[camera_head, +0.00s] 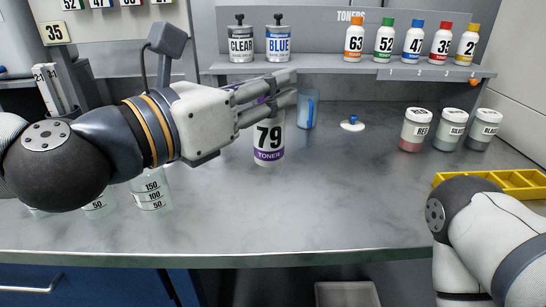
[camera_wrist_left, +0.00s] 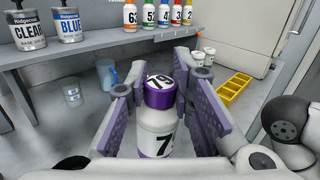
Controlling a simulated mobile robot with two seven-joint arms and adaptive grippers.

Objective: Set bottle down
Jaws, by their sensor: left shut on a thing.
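A white toner bottle (camera_head: 269,145) with a purple band and the number 79 stands upright over the counter in the head view. My left gripper (camera_head: 286,88) is shut on its upper part. In the left wrist view the bottle (camera_wrist_left: 158,130) sits between the two purple-padded fingers, and its purple cap (camera_wrist_left: 160,96) shows the number 79. I cannot tell whether its base touches the counter. My right gripper is out of view.
Toner bottles (camera_head: 383,41) stand on the raised shelf (camera_head: 330,62), with CLEAR and BLUE cans (camera_head: 278,44) at left. A blue beaker (camera_head: 307,108) is behind the held bottle. Jars (camera_head: 447,130) and a yellow tray (camera_head: 525,193) are at right. The middle counter (camera_head: 340,195) is free.

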